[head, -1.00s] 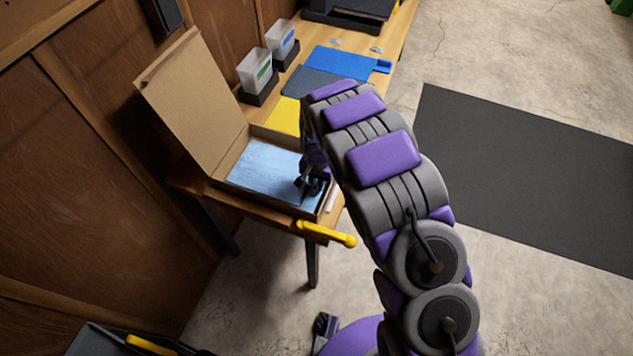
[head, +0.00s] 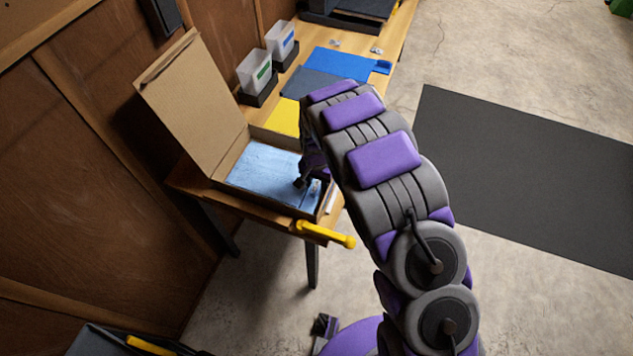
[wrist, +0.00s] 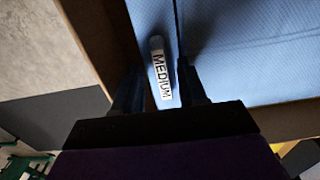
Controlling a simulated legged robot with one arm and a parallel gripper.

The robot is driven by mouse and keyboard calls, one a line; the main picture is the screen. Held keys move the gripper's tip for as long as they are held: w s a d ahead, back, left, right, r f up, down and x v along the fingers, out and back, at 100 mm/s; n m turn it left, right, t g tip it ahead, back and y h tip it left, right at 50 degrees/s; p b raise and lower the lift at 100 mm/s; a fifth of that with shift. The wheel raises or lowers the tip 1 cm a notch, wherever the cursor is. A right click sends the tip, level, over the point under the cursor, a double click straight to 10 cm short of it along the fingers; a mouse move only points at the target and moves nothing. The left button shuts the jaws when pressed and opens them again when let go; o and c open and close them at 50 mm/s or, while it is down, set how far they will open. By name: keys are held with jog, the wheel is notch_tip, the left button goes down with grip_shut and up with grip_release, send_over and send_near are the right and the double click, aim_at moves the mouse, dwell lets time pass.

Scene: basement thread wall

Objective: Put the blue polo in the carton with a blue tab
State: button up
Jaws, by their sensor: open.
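A light blue folded cloth that looks like the polo (head: 262,168) lies flat inside an open cardboard carton (head: 172,82) whose lid stands up at the back left. No blue tab is clear on this carton. My gripper (head: 301,183) is over the front right part of the cloth, partly hidden by my arm. In the wrist view, the blue cloth (wrist: 255,50) fills the upper right. My open gripper (wrist: 160,92) has its fingers on either side of a white strip marked MEDIUM (wrist: 160,72). I cannot tell whether the fingers touch the cloth.
A yellow sheet (head: 283,116), a dark grey sheet (head: 312,84) and a blue flat piece with an end tab (head: 338,62) lie farther along the wooden bench. Two clear bins (head: 254,72) stand by the wall. A yellow handle (head: 328,235) sticks out at the bench front.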

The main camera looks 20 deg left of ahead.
notch_tip(320, 180, up, 12)
jog(key=p, duration=0.2)
jog(key=s+d+r, duration=0.5)
jog(key=d+r, duration=0.3)
jog(key=d, duration=0.2)
jog(key=s+d+r, duration=0.5)
jog(key=d+r, duration=0.2)
jog(key=d, duration=0.3)
jog(key=s+d+r, duration=0.1)
jog(key=s+d, duration=0.2)
jog(key=s, duration=0.4)
jog(key=s+d+r+g, duration=0.1)
jog(key=s+d+r, duration=0.1)
jog(key=s, duration=0.6)
jog(key=s+d+r, duration=0.2)
jog(key=s+d, duration=0.2)
jog(key=s, duration=0.4)
jog(key=shift+s+d+n+g, duration=0.2)
jog(key=shift+d+n+g, duration=0.2)
jog(key=shift+a+r, duration=0.1)
jog(key=shift+a, duration=0.05)
